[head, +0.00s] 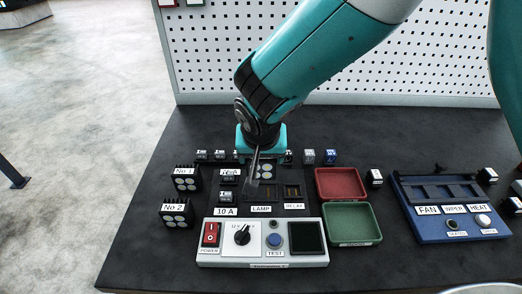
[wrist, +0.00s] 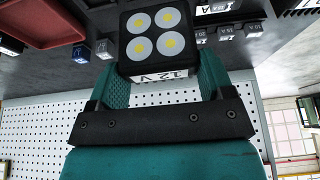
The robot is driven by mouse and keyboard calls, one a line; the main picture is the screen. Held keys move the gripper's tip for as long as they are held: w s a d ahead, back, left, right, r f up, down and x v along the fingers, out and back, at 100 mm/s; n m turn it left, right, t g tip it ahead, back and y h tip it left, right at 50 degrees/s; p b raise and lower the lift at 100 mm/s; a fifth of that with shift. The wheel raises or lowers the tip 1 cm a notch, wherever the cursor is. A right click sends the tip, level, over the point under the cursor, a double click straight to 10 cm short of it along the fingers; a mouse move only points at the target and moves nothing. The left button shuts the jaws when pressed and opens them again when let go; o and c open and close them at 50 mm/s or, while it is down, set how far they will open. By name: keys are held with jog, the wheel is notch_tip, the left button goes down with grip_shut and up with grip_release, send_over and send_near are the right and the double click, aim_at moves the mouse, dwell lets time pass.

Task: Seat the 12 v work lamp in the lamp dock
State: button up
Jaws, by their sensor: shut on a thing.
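The 12 V work lamp is a black square block with several round white-and-yellow lights and a "12 V" label. In the wrist view the lamp (wrist: 155,35) sits between the teal fingers of my gripper (wrist: 158,82), which is shut on it. In the head view the lamp (head: 265,171) shows below my gripper (head: 262,155), at the back of the dock panel. The lamp dock (head: 263,192), a dark recess behind the "LAMP" label, lies just in front of the lamp in the picture. I cannot tell the lamp's height above the panel.
Lamps No 1 (head: 186,179) and No 2 (head: 176,213) stand left. The relay slot (head: 293,191), red tray (head: 340,184) and green tray (head: 351,224) are right. A control box (head: 262,240) is in front. Small labelled blocks (head: 309,156) line the back. A blue panel (head: 440,235) stands far right.

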aim_at(261, 173)
jog(key=shift+f+b, duration=2.05)
jog(key=shift+f, duration=1)
jog(key=shift+f, duration=0.1)
jog(key=o, duration=1.1)
jog(key=b+v, duration=0.2)
jog(key=v, duration=1.5)
jog(key=s+d+n+g+y, duration=0.1)
jog(key=s+d+n, duration=0.1)
jog(key=s+d, duration=0.2)
jog(key=s+d+n+g+y, duration=0.2)
jog(key=s+d+n, duration=0.1)
jog(key=s+d, duration=0.2)
jog(key=s+d+n+g+y, duration=0.1)
jog(key=s+d+n, duration=0.1)
jog(key=s+d, duration=0.2)
jog(key=shift+s+d+n+g, duration=0.15)
jog(key=shift+s, duration=0.4)
jog(key=shift+s+d+n+g, duration=0.15)
jog(key=shift+s, duration=0.45)
